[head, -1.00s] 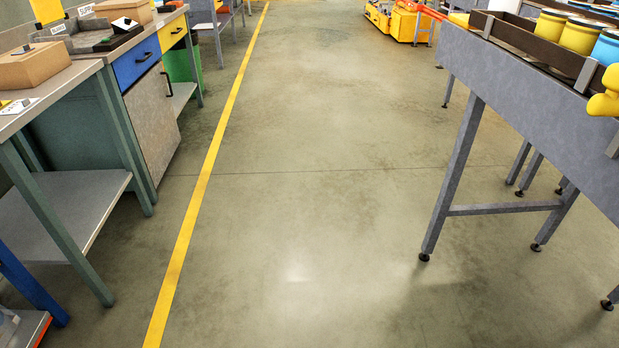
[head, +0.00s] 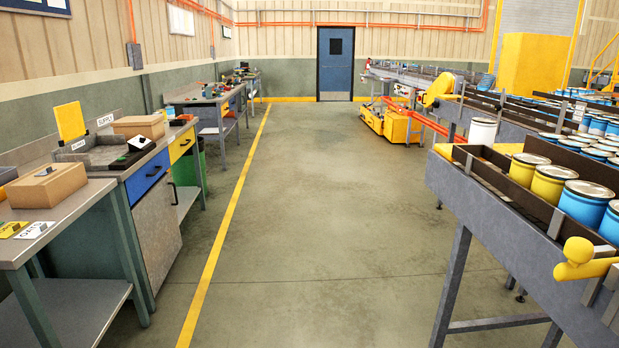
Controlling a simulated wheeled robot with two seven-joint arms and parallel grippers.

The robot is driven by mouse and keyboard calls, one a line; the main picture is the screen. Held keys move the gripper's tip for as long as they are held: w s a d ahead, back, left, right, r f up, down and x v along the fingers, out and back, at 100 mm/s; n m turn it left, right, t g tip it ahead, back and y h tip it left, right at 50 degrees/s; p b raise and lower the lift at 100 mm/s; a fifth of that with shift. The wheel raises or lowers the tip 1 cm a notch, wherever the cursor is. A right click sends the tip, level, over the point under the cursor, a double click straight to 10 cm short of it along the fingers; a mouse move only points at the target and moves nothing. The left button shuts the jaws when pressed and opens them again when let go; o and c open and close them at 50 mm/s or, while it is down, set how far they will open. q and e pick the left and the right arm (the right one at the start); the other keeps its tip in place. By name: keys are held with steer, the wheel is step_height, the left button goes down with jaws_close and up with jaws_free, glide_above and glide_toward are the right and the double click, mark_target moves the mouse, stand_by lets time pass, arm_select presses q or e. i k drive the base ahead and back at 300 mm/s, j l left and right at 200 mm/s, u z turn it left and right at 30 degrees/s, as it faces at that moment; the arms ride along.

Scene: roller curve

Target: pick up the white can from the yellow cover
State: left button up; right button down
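A white can (head: 482,132) stands upright on the right side, at the conveyor beyond the near row of cans. A low yellow surface, which looks like the yellow cover (head: 507,148), shows beside and below it. The can's base is partly hidden by the dark rail, so I cannot tell exactly what it rests on. Neither of my grippers is in view.
A grey conveyor with dark rails (head: 480,180) holds yellow cans (head: 552,183) and blue cans (head: 585,203) at right. A yellow machine (head: 397,126) stands farther back. Workbenches (head: 75,215) line the left. The floor aisle (head: 320,230) between is clear.

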mark_target(482, 130)
steer(key=z, duration=0.45)
steer(key=i+j+z, duration=0.2)
steer(key=z, duration=0.2)
steer(key=i+j+z, duration=0.3)
steer(key=z, duration=0.15)
steer(key=i+j+z, duration=0.1)
steer(key=i+j, duration=0.3)
steer(key=j, duration=0.25)
steer(key=i+j+z, duration=0.15)
steer(key=i+j, duration=0.25)
steer(key=j, duration=0.3)
steer(key=i+j+z, duration=0.15)
steer(key=i+j, duration=0.15)
steer(key=j, duration=0.2)
steer(key=i+j, duration=0.15)
steer(key=j, duration=0.2)
steer(key=i+j, duration=0.15)
steer(key=j, duration=0.2)
